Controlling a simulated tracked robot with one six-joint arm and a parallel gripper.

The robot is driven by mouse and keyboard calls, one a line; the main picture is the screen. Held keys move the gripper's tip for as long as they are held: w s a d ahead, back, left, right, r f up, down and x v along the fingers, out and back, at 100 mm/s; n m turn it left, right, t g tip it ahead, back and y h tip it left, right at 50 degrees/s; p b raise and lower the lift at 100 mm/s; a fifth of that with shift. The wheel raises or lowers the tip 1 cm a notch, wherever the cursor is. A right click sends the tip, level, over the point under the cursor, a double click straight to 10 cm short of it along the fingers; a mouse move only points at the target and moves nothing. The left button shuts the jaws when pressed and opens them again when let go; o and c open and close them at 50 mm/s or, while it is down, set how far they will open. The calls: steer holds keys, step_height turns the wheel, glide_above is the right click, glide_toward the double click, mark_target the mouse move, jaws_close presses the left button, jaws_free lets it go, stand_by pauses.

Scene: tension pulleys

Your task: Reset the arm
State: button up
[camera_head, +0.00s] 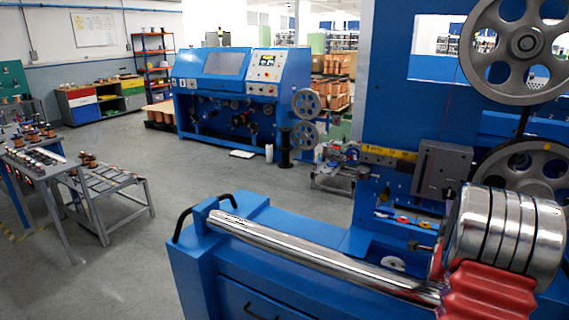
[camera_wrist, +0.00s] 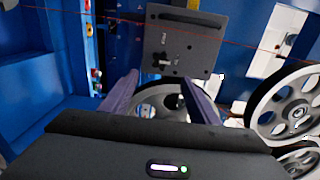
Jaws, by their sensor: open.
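My gripper (camera_wrist: 160,78) shows in the wrist view as two purple fingers spread apart, with nothing between them. Behind and below the gap is a grey spoked pulley (camera_wrist: 150,98), partly hidden by the fingers and my wrist housing. A dark grey plate (camera_wrist: 185,42) of the machine is beyond the fingertips. In the head view my gripper cannot be made out. There, a large grey pulley (camera_head: 526,44) is at the upper right, with a second pulley (camera_head: 525,168) below it.
A blue machine (camera_head: 390,100) fills the right side, with a chrome bar (camera_head: 310,248) and ridged chrome drum (camera_head: 508,225) in front. A thin red wire (camera_wrist: 100,14) crosses the wrist view. A grey table (camera_head: 50,165) stands at left; the floor (camera_head: 200,180) between is open.

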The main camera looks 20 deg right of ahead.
steer(key=w+a+r+n+y, duration=0.3)
steer(key=a+n, duration=0.1)
steer(key=a, duration=0.5)
steer(key=w+a+r+n+y, duration=0.2)
steer(key=w+a+n, duration=0.1)
steer(key=a, duration=0.5)
steer(key=s+a+r+n+y, duration=0.1)
steer(key=a+n, duration=0.1)
steer(key=a, duration=0.4)
steer(key=s+a+n+g+y, duration=0.1)
steer(key=a+n+y, duration=0.15)
steer(key=a, duration=0.35)
steer(key=s+a+r+n, duration=0.1)
steer(key=a+n, duration=0.2)
steer(key=a, duration=0.3)
steer(key=s+a+f+n+g+y, duration=0.1)
steer(key=s+a+n+g+y, duration=0.1)
steer(key=s+a+n, duration=0.4)
steer(key=s+a+f+n+g+y, duration=0.2)
steer(key=s+a+n, duration=0.5)
steer(key=s+a, duration=1)
steer(key=shift+s+g+y, duration=0.4)
steer(key=shift+g+y, duration=0.15)
steer(key=shift+g, duration=0.05)
steer(key=shift+d+f+n, duration=0.1)
steer(key=shift+n, duration=0.15)
